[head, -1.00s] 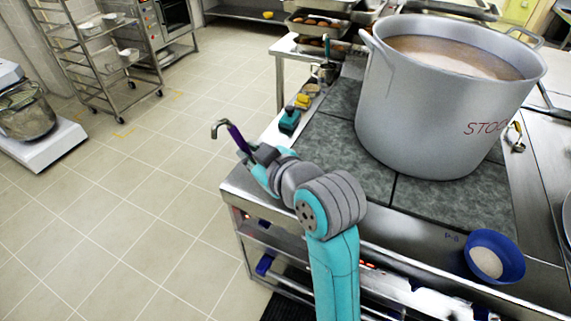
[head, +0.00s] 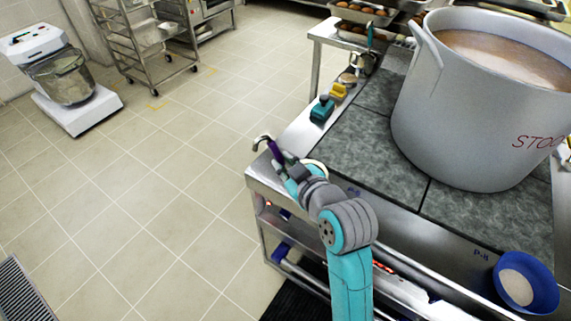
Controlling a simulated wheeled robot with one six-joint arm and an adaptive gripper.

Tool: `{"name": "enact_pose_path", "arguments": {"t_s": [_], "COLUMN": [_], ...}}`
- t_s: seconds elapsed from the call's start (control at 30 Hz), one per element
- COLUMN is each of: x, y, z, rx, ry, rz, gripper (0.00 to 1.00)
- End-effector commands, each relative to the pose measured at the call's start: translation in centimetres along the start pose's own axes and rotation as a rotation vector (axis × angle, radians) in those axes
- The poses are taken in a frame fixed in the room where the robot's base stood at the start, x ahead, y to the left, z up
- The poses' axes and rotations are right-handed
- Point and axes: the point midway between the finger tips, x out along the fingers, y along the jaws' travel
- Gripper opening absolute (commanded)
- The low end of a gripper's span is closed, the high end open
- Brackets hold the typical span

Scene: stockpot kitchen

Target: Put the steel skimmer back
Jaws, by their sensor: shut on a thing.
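My gripper (head: 284,167) is shut on the purple handle of the steel skimmer (head: 274,150), beyond the left front corner of the steel counter. The handle's hooked metal end (head: 262,139) points up and left. A pale round edge (head: 318,165) shows just behind my gripper; I cannot tell whether it is the skimmer's head. My wrist hides much of that area.
A big stockpot (head: 480,110) of brown liquid stands on the dark cooktop (head: 350,150). A teal block (head: 322,109), a yellow item (head: 338,91) and a steel jug (head: 362,62) line its left edge. A blue bowl (head: 541,284) sits front right.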

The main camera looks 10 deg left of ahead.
Motion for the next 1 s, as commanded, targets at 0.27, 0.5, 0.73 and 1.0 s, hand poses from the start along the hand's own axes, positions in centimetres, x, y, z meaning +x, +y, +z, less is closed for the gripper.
{"name": "enact_pose_path", "arguments": {"t_s": [0.27, 0.5, 0.73, 1.0], "x": [0.1, 0.3, 0.2, -1.0], "y": [-0.1, -0.2, -0.2, -0.1], "z": [0.4, 0.7, 0.7, 0.5], "rx": [-0.001, -0.001, -0.001, -0.001], "ry": [0.002, 0.001, 0.001, 0.000], "rz": [0.001, 0.001, 0.001, 0.001], "gripper": [0.00, 0.37, 0.42, 0.42]}}
